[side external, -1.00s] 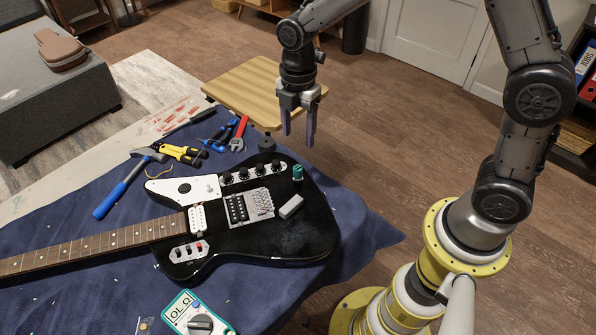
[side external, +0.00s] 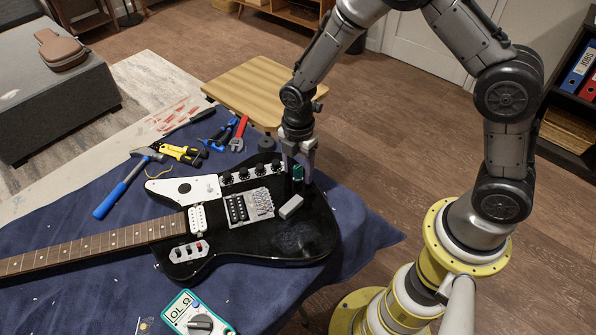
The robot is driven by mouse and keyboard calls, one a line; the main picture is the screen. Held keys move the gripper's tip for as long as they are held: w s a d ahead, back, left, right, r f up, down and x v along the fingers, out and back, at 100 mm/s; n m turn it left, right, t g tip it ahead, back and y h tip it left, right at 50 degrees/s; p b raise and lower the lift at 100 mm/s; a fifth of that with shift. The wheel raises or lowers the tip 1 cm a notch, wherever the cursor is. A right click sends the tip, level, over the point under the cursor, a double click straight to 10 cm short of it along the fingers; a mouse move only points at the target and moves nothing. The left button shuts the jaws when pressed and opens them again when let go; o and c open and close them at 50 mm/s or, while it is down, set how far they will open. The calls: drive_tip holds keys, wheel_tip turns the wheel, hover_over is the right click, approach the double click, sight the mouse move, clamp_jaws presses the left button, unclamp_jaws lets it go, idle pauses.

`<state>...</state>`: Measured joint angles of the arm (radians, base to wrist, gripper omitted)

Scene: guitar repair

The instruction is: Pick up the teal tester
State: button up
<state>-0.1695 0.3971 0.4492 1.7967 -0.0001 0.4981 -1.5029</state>
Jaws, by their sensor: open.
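The teal tester (side external: 184,303), a meter with a display and a dark dial, lies face up on the blue cloth at the bottom of the side external view, partly cut off by the picture edge. My gripper (side external: 298,174) is far from it, pointing down over the upper right of the black guitar body. Its jaws are open. A small dark green upright piece (side external: 298,173) shows between the two fingers. I cannot tell whether the fingers touch it.
The black guitar (side external: 290,238) lies on the blue cloth (side external: 70,300), with a small grey block (side external: 291,207) on its body. A wooden stool (side external: 262,88) stands beyond.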

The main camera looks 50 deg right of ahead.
sight(299, 167)
clamp_jaws()
idle(0.3)
idle(0.3)
drive_tip(key=shift+r, duration=0.55)
wheel_tip(299, 167, up, 2)
drive_tip(key=shift+s+r, duration=0.1)
drive_tip(key=shift+r, duration=0.15)
drive_tip(key=s+d+r, duration=0.2)
drive_tip(key=s+r, duration=1.1)
drive_tip(key=shift+s+d+r, duration=0.15)
drive_tip(key=shift+s+r, duration=0.1)
drive_tip(key=shift+s, duration=0.05)
